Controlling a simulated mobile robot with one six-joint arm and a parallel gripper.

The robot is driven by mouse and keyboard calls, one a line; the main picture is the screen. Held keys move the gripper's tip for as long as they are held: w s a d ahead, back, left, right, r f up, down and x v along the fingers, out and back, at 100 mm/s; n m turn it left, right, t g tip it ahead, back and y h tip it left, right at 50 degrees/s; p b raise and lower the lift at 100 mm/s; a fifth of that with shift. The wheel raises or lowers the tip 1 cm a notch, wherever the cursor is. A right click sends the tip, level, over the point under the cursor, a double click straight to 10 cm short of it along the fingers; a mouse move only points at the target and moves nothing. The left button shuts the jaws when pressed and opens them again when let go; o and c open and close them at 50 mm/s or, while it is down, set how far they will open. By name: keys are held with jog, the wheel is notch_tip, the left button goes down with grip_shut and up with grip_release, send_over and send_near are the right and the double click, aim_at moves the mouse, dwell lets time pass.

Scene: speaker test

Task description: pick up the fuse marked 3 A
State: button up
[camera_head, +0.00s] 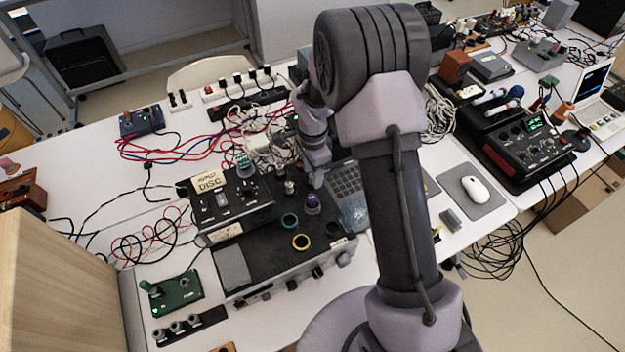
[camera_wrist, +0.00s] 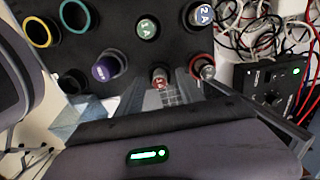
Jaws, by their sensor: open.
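In the wrist view several round fuses stand upright in a black panel (camera_wrist: 125,50). A green fuse (camera_wrist: 147,28) reads 1 A and a blue fuse (camera_wrist: 204,15) reads 2 A. A purple fuse (camera_wrist: 104,69) and a red fuse (camera_wrist: 160,78) have marks too small to read, so I cannot tell which is 3 A. My gripper (camera_wrist: 168,84) is open and empty, its fingers close to the red fuse. In the head view my gripper (camera_head: 317,172) hangs over the panel, just above the purple fuse (camera_head: 312,203); my arm hides part of this area.
A yellow ring (camera_head: 301,241) and a teal ring (camera_head: 289,220) are on the panel. A DISC box (camera_head: 232,206) stands left of it. Tangled white cables (camera_head: 270,150) lie behind. A mouse (camera_head: 476,189) is to the right. Bare white table shows at the far left.

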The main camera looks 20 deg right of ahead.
jog(key=shift+r, duration=0.15)
jog(key=shift+c, duration=0.9)
grip_shut()
jog(key=shift+r, duration=0.1)
